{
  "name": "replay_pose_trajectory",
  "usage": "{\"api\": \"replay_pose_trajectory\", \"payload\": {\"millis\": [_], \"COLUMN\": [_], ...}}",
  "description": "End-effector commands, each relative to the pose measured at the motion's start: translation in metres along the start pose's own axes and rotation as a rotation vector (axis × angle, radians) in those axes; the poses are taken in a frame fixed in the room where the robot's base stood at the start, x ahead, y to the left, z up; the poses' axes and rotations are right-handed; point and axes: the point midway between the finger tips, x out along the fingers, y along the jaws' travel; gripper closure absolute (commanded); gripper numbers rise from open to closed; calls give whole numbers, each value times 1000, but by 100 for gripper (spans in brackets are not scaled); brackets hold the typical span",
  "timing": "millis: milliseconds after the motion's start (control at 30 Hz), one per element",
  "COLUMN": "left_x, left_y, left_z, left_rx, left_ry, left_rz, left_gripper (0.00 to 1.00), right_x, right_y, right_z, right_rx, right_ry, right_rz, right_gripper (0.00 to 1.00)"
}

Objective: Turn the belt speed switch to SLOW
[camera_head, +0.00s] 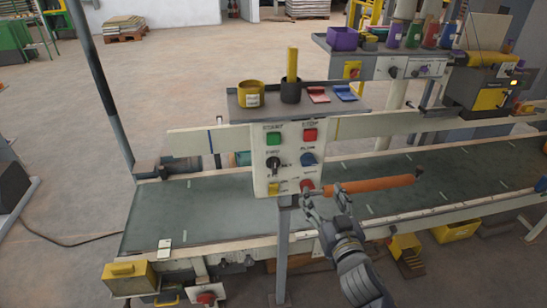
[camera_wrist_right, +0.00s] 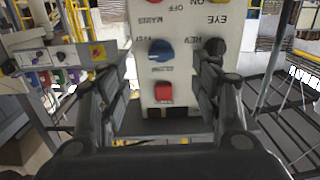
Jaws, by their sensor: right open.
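A cream control panel (camera_head: 288,172) stands at the front of the conveyor belt. It carries a blue knob (camera_head: 307,159) on the right and a black knob (camera_head: 272,162) on the left. My right gripper (camera_head: 314,198) is open and empty at the panel's lower right. In the right wrist view the panel appears upside down. There the blue knob (camera_wrist_right: 161,50) lies between the open fingers, and the right finger partly covers the black knob (camera_wrist_right: 213,47). My left gripper is out of view.
The panel also has a green button (camera_head: 273,138), a red upper button (camera_head: 309,135), a red lower button (camera_head: 306,184) and a yellow control (camera_head: 275,187). An orange cylinder (camera_head: 375,184) lies right of the panel. A shelf (camera_head: 325,104) with cups stands above.

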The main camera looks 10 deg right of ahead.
Motion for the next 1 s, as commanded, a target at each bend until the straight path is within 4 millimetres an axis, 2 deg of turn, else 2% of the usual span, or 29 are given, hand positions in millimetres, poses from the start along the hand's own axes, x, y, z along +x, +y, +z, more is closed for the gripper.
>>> {"api": "replay_pose_trajectory", "payload": {"millis": [33, 100, 233, 500, 700, 1000], "left_x": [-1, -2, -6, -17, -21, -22], "left_y": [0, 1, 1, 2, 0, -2], "left_z": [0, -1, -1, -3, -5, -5], "left_rx": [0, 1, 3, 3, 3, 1], "left_ry": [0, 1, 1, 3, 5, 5], "left_rz": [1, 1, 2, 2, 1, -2], "left_gripper": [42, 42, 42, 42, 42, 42], "right_x": [0, 2, 16, 65, 92, 107], "right_y": [0, 0, 0, 0, 0, 0], "right_z": [-9, -14, -16, -17, -16, -15], "right_rx": [2, 5, 4, 4, 4, 4], "right_ry": [14, 23, 25, 24, 23, 22], "right_rz": [1, 1, 1, 0, 0, 0], "right_gripper": [42, 42, 42, 42, 42, 42]}}
